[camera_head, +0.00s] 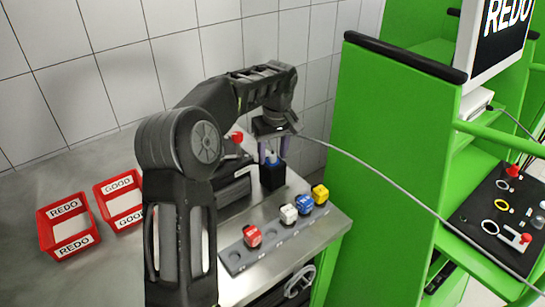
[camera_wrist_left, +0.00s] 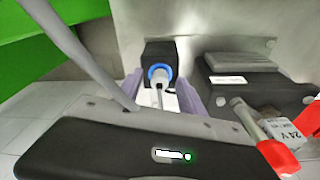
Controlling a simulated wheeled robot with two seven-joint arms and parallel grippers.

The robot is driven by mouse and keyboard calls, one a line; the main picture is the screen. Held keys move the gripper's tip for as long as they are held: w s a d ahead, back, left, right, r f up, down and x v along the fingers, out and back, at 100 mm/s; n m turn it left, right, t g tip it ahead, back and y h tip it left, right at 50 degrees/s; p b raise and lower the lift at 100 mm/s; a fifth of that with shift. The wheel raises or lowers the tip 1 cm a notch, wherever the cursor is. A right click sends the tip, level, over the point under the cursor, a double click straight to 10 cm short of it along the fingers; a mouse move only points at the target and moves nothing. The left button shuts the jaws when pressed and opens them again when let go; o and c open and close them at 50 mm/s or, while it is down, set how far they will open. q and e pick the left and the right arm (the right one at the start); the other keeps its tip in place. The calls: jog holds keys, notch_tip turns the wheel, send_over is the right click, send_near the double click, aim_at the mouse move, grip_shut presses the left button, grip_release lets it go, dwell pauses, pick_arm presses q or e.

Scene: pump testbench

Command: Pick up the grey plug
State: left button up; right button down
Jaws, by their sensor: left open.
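The grey plug (camera_wrist_left: 158,76) sits in a black block (camera_wrist_left: 157,52) with a blue ring around it, seen in the left wrist view. In the head view the black block (camera_head: 272,177) stands on the metal bench, and the plug in its top is mostly hidden by my gripper. My left gripper (camera_head: 273,150) points down just above the block. In the left wrist view the purple fingers of my left gripper (camera_wrist_left: 160,95) are open, one on each side of the plug. Whether they touch it I cannot tell. My right gripper is not in view.
A grey cable (camera_head: 380,174) runs from near my left gripper to the right. A dark device (camera_wrist_left: 255,82) lies beside the block. A grey strip (camera_head: 268,246) holds coloured plugs. Red REDO (camera_head: 88,215) and GOOD bins stand left. A green frame (camera_head: 385,130) rises at right.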

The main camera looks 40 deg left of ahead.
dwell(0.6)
pick_arm(q)
grip_shut()
dwell(0.3)
